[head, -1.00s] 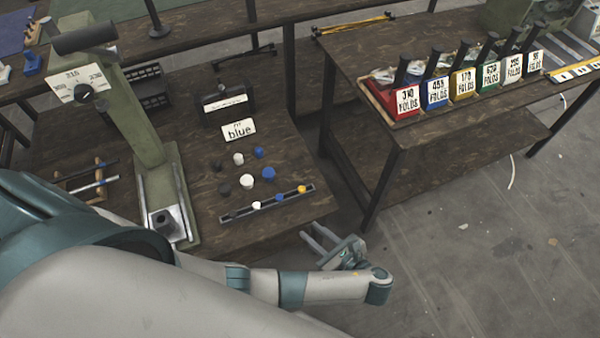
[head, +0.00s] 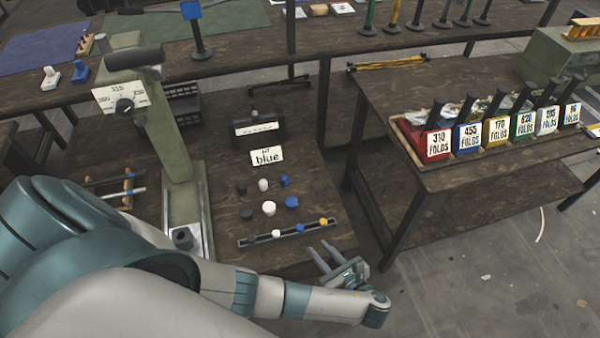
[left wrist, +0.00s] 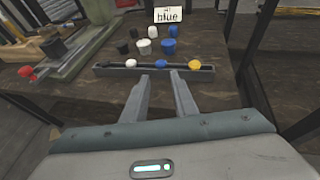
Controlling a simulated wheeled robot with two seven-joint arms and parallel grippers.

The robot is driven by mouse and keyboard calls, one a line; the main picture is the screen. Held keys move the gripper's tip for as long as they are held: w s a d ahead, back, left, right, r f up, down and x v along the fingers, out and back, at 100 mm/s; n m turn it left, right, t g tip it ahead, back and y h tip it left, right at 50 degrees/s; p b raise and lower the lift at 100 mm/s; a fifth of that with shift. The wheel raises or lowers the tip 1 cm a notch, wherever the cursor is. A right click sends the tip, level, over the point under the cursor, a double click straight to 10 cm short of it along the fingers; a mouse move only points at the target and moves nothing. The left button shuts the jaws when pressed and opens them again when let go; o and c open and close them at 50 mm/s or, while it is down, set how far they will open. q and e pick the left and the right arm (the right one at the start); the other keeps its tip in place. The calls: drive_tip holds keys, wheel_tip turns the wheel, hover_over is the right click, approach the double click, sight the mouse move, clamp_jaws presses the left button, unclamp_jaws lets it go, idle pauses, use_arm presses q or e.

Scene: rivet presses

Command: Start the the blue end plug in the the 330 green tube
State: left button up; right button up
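Blue plugs show in the head view: a larger one (head: 291,202), a smaller one (head: 284,181) behind it, and one (head: 300,228) in the dark rail (head: 260,239) between a white and a yellow one. In the left wrist view, the rail's blue plug (left wrist: 160,64) lies beyond my fingertips. My left gripper (head: 318,247) is open and empty, in front of the rail at the table's near edge; its two fingers (left wrist: 160,88) are apart in the left wrist view. I cannot make out a green tube marked 330. My right gripper is not in view.
A green lever press (head: 180,150) with a 300/315/330 dial stands left of the plugs. A "blue" card (head: 267,156) stands behind them. Labelled coloured bins (head: 437,143) stand on the right table. Green and other coloured posts (head: 370,15) stand on the back bench.

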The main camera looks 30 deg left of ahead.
use_arm(q)
approach(301, 228)
drive_tip(key=shift+x, duration=1.2)
drive_tip(key=shift+s, duration=0.1)
drive_tip(key=shift+x, duration=2.65)
drive_tip(key=shift+c, duration=0.6)
clamp_jaws()
